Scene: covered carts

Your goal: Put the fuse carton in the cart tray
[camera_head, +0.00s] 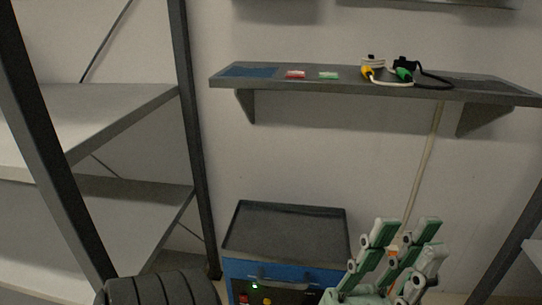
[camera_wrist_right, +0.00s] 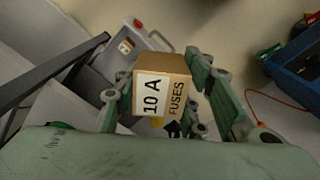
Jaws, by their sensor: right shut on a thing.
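The fuse carton (camera_wrist_right: 165,85) is a brown box with a white label reading "10 A FUSES", in the right wrist view. My right gripper (camera_wrist_right: 168,88) is shut on it, with green fingers on both sides. The cart (camera_head: 290,275) is blue, with a dark grey tray-like top (camera_head: 285,228) that looks empty, at the bottom centre of the head view.
A wall shelf (camera_head: 345,78) above the cart carries a red item, a green item and cabled plugs (camera_head: 402,72). A grey rack (camera_head: 100,115) stands at the left. The right wrist view shows a grey container (camera_wrist_right: 142,48), a blue box (camera_wrist_right: 298,60) and an orange cable.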

